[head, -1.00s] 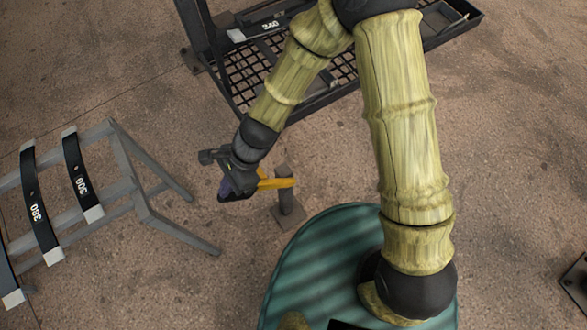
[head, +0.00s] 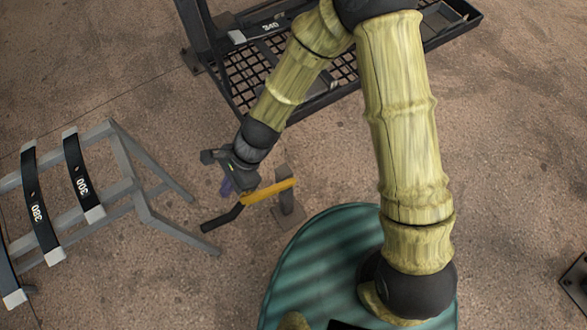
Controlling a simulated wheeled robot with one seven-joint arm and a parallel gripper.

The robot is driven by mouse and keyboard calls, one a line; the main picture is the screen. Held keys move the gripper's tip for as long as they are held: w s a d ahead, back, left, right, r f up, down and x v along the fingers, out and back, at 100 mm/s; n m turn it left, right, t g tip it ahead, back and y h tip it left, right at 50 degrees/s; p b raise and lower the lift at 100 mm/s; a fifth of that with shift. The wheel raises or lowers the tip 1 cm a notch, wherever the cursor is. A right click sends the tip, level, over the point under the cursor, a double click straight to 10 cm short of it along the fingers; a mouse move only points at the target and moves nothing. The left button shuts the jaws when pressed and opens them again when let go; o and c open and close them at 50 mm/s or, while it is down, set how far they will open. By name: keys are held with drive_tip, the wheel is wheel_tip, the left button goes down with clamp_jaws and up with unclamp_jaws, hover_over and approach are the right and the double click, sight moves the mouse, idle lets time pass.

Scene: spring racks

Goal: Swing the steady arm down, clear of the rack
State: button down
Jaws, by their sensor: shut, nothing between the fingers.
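The steady arm (head: 267,191) is a yellow bar on a short dark post (head: 286,195). Its black end (head: 222,218) slants down to the left and points toward the grey rack's near leg. My gripper (head: 227,187) is shut and empty, just above and left of the yellow bar. The black rack (head: 300,118) with a mesh tray stands behind, above the steady arm in the picture, and holds a leaf marked 340 (head: 268,29). My own arm covers part of that rack.
A grey sloping rack (head: 150,222) at the left carries several dark leaves, with 360 (head: 37,205) and 300 (head: 80,180) readable. Bare brown floor lies between it and the post. A dark bracket (head: 577,282) sits at the right edge.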

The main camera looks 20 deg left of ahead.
drive_tip(key=shift+w+d+p, duration=0.45)
drive_tip(key=shift+w+d, duration=0.9)
drive_tip(key=shift+w, duration=0.15)
drive_tip(key=w+d+r+n+t+h+p, duration=0.1)
drive_tip(key=w+d+r+n+t+p, duration=0.15)
drive_tip(key=w+d+r, duration=0.55)
drive_tip(key=w+d+r+n+t+h+p, duration=0.1)
drive_tip(key=w+d+r+n+t+p, duration=0.15)
drive_tip(key=w+d+r, duration=0.5)
drive_tip(key=d+r+n+t+h+p, duration=0.1)
drive_tip(key=d+r, duration=0.4)
drive_tip(key=d, duration=0.5)
drive_tip(key=d+r+n+t+h+p, duration=0.1)
drive_tip(key=d+r, duration=0.4)
drive_tip(key=d, duration=0.5)
drive_tip(key=shift+s+d+r+n+t+p, duration=0.25)
drive_tip(key=shift+s+d+n+t+p, duration=0.2)
drive_tip(key=shift+p, duration=0.7)
